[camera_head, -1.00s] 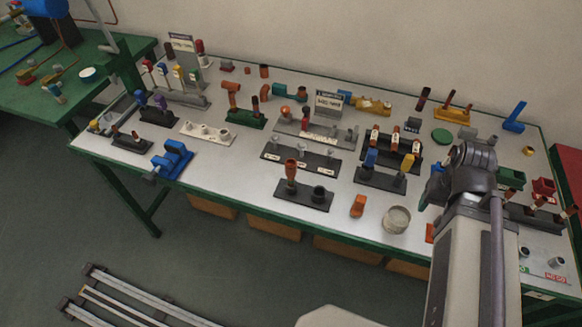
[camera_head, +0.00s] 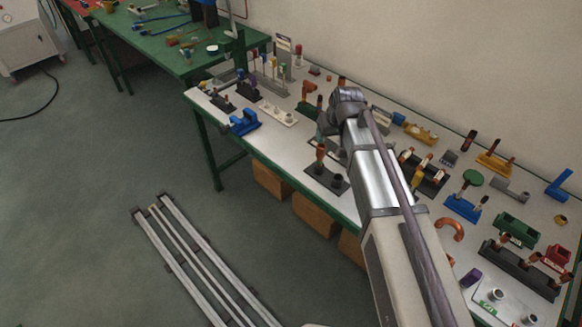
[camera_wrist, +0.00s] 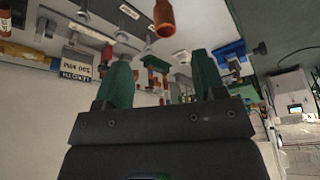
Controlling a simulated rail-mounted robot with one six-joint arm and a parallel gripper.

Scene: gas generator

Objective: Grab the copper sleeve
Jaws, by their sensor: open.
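A copper sleeve (camera_head: 320,155) stands upright on a black base (camera_head: 318,176) near the front edge of the table, beside a short black cup (camera_head: 338,181). I cannot tell for certain that this is the sleeve of the task, as other copper pieces are about. In the wrist view a copper tube (camera_wrist: 164,18) shows at the top, beyond the fingertips and apart from them. My gripper (camera_wrist: 160,72) is open with nothing between its green fingers. In the head view my forearm and wrist cover the middle of the table and largely hide the gripper.
The metal table (camera_head: 285,148) is crowded with fixtures. A blue clamp (camera_head: 244,122) and a white holder (camera_head: 277,114) stand left of the base. An orange curved piece (camera_head: 450,228) lies right of my arm. A sign (camera_wrist: 76,66) shows in the wrist view.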

